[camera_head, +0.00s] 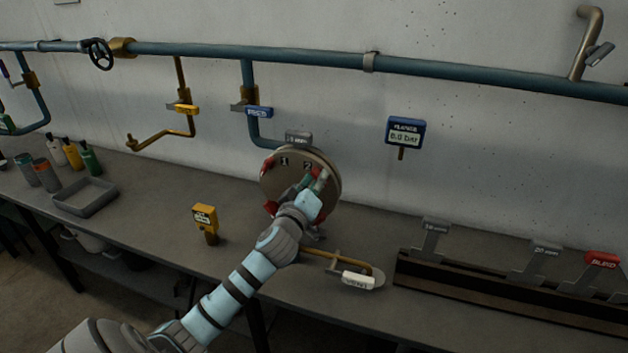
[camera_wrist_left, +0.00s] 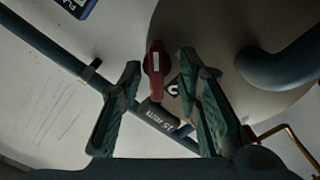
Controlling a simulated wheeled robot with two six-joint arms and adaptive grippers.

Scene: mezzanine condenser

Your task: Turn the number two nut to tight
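A round tan flange plate (camera_head: 282,184) stands above the bench, marked 1 and 2 on its face. Red nuts (camera_head: 270,208) sit around its rim. My left gripper (camera_head: 319,182) is at the right side of the plate, near the 2 mark, and covers part of the rim there. In the left wrist view, a red nut (camera_wrist_left: 157,66) lies between the two green fingertips, with gaps visible on both sides; a small number mark shows beside it. The left gripper is open there (camera_wrist_left: 160,72). Whether the fingers reach the nut's depth is unclear. My right gripper is not in view.
A blue display (camera_head: 405,133) reading 0.0 bar is on the wall. A yellow-tagged device (camera_head: 205,220) and a white-tagged brass piece (camera_head: 358,281) are on the bench. A dark rack (camera_head: 480,290) holds grey tagged tools and a red tag. A grey tray (camera_head: 85,197) is left.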

